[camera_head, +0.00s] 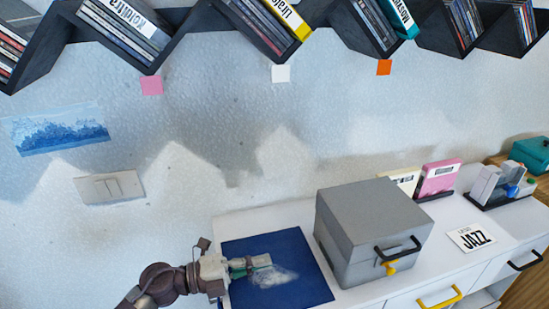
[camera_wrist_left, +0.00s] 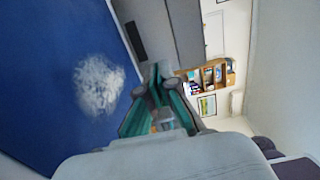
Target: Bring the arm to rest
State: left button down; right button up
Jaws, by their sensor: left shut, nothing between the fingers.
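My left gripper (camera_head: 262,262) is over the blue mat (camera_head: 318,284) on the white cabinet top, its arm coming in from the bottom left of the head view. The gripper is shut and empty, with green-lined fingers. In the left wrist view its fingers (camera_wrist_left: 157,78) meet at the tips, with the blue mat (camera_wrist_left: 50,60) to the left. A whitish patch (camera_head: 275,276) lies on the mat just below the gripper; it also shows in the left wrist view (camera_wrist_left: 98,85). I cannot tell the gripper's exact height above the mat. My right gripper is not in view.
A grey box (camera_head: 365,235) with a black handle stands right of the mat. Behind it stand a pink case (camera_head: 438,177) and a cream case. A JAZZ card (camera_head: 470,237) lies on the white top (camera_head: 440,262). Dark disc shelves (camera_head: 150,62) run along the wall above.

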pick_arm(q)
jog(key=shift+w+d+r+n+t, duration=0.1)
jog(key=shift+w+r+n+t, duration=0.05)
jog(key=shift+r+n+t, duration=0.3)
jog(key=w+a+r+n+t+y, duration=0.3)
jog(key=a+n+t+y, duration=0.1)
jog(key=n+t, duration=0.65)
jog(key=s+a+f+n+g+y, duration=0.1)
jog(key=s+a+f+n+y, duration=0.2)
jog(key=a+f+n+y, duration=0.35)
jog(key=s+a+f+n+g+y, duration=0.1)
jog(key=s+a+f+n+y, duration=0.2)
jog(key=a+n+y, duration=0.35)
jog(key=s+f+n+g, duration=0.35)
jog(key=s+g, duration=0.25)
jog(key=s, duration=0.5)
jog(key=s+f+n+g, duration=0.3)
jog(key=s+f+g, duration=0.2)
jog(key=s, duration=0.5)
notch_tip(320, 180, down, 27)
jog(key=s+g, duration=0.1)
jog(key=s, duration=0.1)
jog(key=s+a+f+g+p, duration=0.1)
jog(key=s+a+f, duration=0.2)
jog(key=s+f, duration=1.1)
jog(key=shift+s+a+f, duration=0.2)
jog(key=shift+s, duration=0.85)
